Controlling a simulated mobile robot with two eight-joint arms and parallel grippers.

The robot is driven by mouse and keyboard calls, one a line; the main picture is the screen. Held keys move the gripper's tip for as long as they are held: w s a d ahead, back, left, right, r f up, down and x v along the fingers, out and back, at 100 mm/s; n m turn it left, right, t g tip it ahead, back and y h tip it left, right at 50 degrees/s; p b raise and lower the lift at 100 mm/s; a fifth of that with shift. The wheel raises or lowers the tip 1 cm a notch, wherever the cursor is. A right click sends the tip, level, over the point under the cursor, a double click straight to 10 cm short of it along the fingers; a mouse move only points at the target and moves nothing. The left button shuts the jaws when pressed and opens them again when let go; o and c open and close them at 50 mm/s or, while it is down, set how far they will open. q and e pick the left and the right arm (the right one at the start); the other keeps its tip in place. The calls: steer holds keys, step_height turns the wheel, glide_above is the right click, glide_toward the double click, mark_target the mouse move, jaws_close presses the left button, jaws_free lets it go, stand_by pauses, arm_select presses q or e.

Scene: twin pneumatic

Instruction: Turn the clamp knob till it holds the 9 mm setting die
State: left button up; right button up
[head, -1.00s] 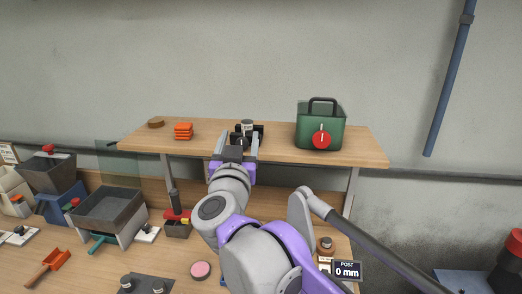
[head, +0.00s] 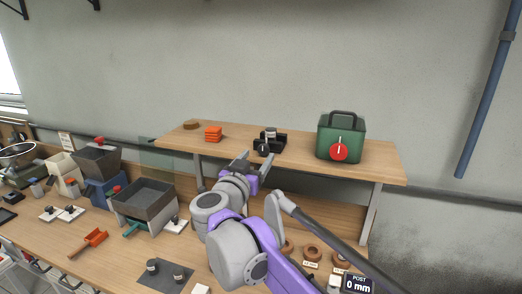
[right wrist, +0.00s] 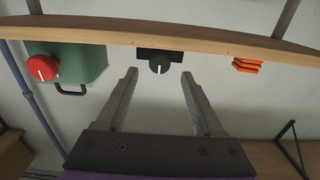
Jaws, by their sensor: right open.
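The black clamp (head: 281,143) stands on the raised wooden shelf. Its round black knob (head: 264,150), with a white mark, faces the front. A small grey cylinder with a light band (head: 270,132), which looks like the setting die, stands upright at the clamp; its size cannot be read. My right gripper (head: 256,156) is open and empty, below and in front of the knob, not touching it. The right wrist view, upside down, shows the knob (right wrist: 160,66) centred just beyond the open fingertips (right wrist: 159,76). The die is hidden there. My left gripper is out of view.
A green case (head: 342,131) with a red knob (head: 339,152) stands right of the clamp. Orange plates (head: 213,133) and a brown disc (head: 191,124) lie to the left. The shelf's front edge (right wrist: 110,34) is close to the fingers. The bench below is crowded.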

mark_target(263, 150)
steer(key=shift+x, duration=1.8)
jaws_close()
